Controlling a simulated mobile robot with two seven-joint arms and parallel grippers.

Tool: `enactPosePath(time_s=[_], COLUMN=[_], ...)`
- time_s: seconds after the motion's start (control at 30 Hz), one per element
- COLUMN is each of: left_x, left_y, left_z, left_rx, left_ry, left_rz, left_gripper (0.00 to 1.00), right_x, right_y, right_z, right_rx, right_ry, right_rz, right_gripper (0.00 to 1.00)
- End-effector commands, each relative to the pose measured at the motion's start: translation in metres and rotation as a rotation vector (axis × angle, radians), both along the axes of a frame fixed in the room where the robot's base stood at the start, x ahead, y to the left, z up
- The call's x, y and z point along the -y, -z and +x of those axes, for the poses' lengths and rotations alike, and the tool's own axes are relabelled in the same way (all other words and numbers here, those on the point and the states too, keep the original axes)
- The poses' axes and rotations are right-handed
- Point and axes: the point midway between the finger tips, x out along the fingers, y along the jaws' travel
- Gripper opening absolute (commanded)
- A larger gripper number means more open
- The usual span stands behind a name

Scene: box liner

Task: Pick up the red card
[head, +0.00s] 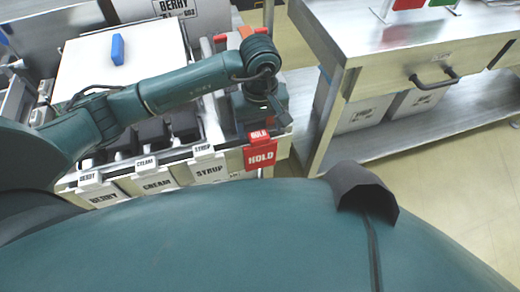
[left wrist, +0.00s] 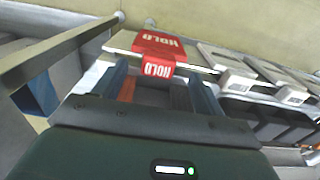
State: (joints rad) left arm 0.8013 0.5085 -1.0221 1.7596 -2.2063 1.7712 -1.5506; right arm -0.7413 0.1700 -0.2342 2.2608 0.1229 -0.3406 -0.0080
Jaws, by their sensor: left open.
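The red card (head: 260,156), marked HOLD, hangs over the front rim at the right end of a row of labelled bins, with its small top tab bent over the edge. In the left wrist view the red card (left wrist: 158,50) lies ahead of the fingers, its near part between their tips. My left gripper (head: 280,116) is just above and behind the card in the head view, pointing down. Its two fingers (left wrist: 158,84) are apart, with no grip on the card visible. My right gripper is not in view.
Bins marked BERRY, CREAM and SYRUP (head: 211,172) line the front left. A white board with a blue block (head: 117,49) lies behind them. A metal counter (head: 400,50) with a drawer handle stands right, bins on its lower shelf. Open floor (head: 470,170) lies at the right.

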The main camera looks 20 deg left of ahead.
Motion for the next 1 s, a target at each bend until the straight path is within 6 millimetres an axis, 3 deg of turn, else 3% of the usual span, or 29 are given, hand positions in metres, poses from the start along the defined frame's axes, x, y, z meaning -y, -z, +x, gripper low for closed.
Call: enactPosePath(time_s=[0.2, 0.5, 1.0], left_x=[0.000, 0.000, 0.000], left_y=[0.031, 0.036, 0.036], left_z=[0.001, 0.001, 0.001], left_rx=[-0.003, 0.000, 0.000], left_ry=[-0.001, 0.000, 0.000], left_rz=[-0.002, -0.001, -0.001], left_gripper=[0.71, 0.71, 0.30], right_x=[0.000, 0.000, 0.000], right_y=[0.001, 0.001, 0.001], right_z=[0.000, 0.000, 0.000], right_rx=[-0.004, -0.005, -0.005], right_ry=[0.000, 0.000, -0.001], right_rz=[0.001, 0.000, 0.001], right_gripper=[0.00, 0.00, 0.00])
